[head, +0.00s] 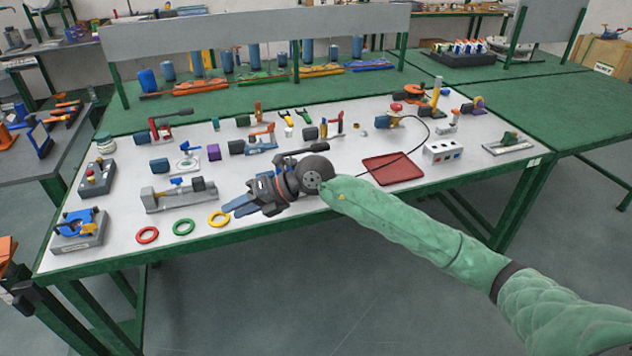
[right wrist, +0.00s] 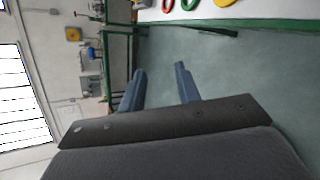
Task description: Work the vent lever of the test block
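A long grey block with a small blue lever on top (head: 180,196) lies on the left part of the white table top; it looks like the test block, but I cannot be sure. A squarer grey block with a blue clamp-like part (head: 80,232) stands at the near left corner. My right gripper (head: 238,207) is over the table's front edge, right of the long block and apart from it, pointing left. In the right wrist view its two fingers (right wrist: 160,72) are spread with nothing between them. My left gripper is not in view.
Red, green and yellow rings (head: 183,227) lie along the front edge, left of my right gripper. A red tray (head: 394,168) and a white socket box (head: 443,152) are to the right. Several tools and fittings fill the back. Open floor lies in front.

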